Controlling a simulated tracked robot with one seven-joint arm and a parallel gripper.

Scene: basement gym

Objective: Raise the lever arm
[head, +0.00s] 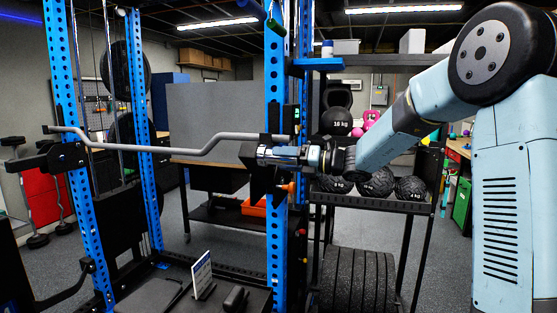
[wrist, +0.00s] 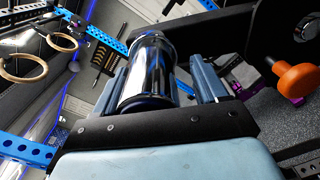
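A grey bent bar (head: 170,147) runs across the rack between the blue uprights. Its right end meets a chrome cylinder (head: 277,156) beside a black bracket at the front right upright. I take this bar and its chrome end as the lever arm, but I cannot be sure. My gripper (head: 308,156) is at the chrome end, reaching in from the right. In the wrist view the chrome cylinder (wrist: 148,72) lies between my two grey-blue fingers (wrist: 160,80), close to both. Whether they press on it is not clear.
An orange knob (wrist: 297,80) sits right of the fingers in the wrist view. The blue right upright (head: 278,235) stands beside my gripper. A shelf with black balls (head: 375,182) is behind my arm. Gym rings (wrist: 22,68) hang at the wrist view's left.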

